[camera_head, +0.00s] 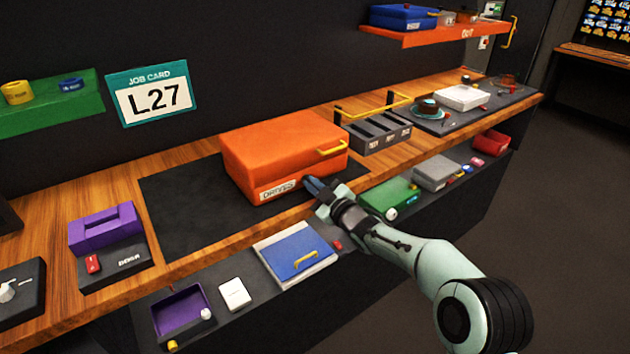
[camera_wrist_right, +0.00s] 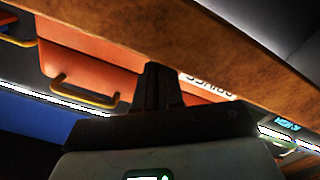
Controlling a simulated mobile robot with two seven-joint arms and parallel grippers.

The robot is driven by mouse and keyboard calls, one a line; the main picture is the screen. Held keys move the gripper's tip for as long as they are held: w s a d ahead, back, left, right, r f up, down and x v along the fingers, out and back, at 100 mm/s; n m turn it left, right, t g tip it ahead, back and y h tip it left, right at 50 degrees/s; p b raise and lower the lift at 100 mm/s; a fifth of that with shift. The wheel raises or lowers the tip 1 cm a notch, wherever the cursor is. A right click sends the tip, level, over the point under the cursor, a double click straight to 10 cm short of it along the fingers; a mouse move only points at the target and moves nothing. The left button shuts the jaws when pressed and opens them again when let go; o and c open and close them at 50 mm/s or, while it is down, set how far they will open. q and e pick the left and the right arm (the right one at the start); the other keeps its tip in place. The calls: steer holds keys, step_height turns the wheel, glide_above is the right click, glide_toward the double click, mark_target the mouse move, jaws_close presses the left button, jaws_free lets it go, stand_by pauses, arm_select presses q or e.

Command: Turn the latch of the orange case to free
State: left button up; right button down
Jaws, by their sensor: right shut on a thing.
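The orange case (camera_head: 283,143) lies closed on a dark mat on the wooden bench. It has a yellow handle (camera_head: 331,147) and a "DRIVES" label on its front. My right gripper (camera_head: 313,187) reaches in from the right with its fingertips at the case's front face, just right of the label. It is shut on the case's latch, which the fingers hide. In the right wrist view the dark fingers (camera_wrist_right: 160,86) meet the orange case (camera_wrist_right: 120,62) between the handle (camera_wrist_right: 85,97) and the label. The latch's angle cannot be seen. My left gripper is not in view.
A grey three-slot holder (camera_head: 377,132) stands right of the case. A lower shelf in front carries a blue-lidded box (camera_head: 296,250), a purple tray (camera_head: 182,312) and a green box (camera_head: 389,198). A purple block (camera_head: 103,228) is at left. The mat (camera_head: 190,210) left of the case is clear.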

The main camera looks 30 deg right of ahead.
steer(key=m+p, duration=0.2)
steer(key=m, duration=0.2)
steer(key=shift+m+p, duration=0.55)
steer(key=shift+m, duration=0.85)
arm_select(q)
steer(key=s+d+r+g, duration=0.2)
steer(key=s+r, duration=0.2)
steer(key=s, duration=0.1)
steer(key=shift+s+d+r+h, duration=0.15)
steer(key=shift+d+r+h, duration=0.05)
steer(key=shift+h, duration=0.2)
arm_select(e)
steer(key=shift+f+m, duration=0.1)
steer(key=shift+m, duration=0.2)
steer(key=c, duration=1.5)
jaws_free()
steer(key=shift+c, duration=0.2)
steer(key=shift+s, duration=0.15)
